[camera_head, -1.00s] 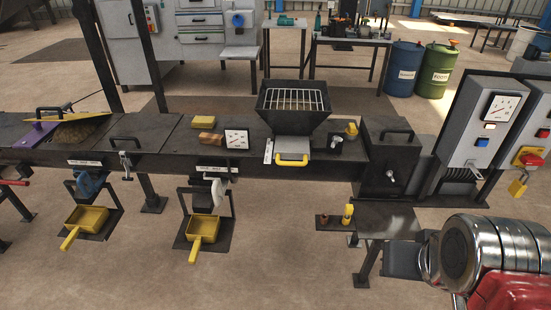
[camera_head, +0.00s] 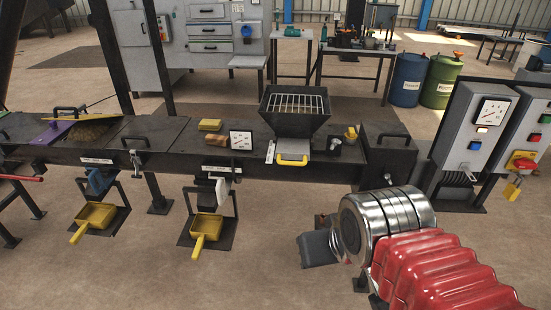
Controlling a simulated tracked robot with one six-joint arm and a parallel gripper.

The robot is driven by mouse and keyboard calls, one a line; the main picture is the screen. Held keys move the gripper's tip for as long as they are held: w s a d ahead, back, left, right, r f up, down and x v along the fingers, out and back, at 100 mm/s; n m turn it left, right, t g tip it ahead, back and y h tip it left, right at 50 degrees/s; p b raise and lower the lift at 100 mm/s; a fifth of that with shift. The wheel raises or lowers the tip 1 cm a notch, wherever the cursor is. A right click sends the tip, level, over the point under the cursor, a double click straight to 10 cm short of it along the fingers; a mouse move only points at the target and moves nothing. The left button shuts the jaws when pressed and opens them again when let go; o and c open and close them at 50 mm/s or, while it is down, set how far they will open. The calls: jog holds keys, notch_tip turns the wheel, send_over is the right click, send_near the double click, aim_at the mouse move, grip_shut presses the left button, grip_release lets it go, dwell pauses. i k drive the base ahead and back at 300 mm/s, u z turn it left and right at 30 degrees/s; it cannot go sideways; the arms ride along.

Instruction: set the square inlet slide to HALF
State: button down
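The square inlet slide (camera_head: 292,147) is a pale metal plate under the dark hopper (camera_head: 295,112), with a yellow handle (camera_head: 292,161) at its front. A narrow pale marked strip (camera_head: 270,151) stands at its left; its marks are too small to read, so I cannot tell the slide's setting. My gripper (camera_head: 318,249) shows only as a grey block at the end of my wrist, low in the picture. It is apart from the slide, in front of and below the handle. Its fingers cannot be made out, and nothing held shows.
A gauge (camera_head: 241,140) and yellow block (camera_head: 210,125) sit left of the hopper on the press. A small yellow-topped fitting (camera_head: 351,133) is at its right. Yellow scoops (camera_head: 206,227) stand low at the left. Control boxes (camera_head: 478,127) stand at right.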

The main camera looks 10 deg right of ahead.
aim_at(287, 148)
jog(key=u, duration=0.55)
jog(key=i, duration=1)
jog(key=u, duration=0.05)
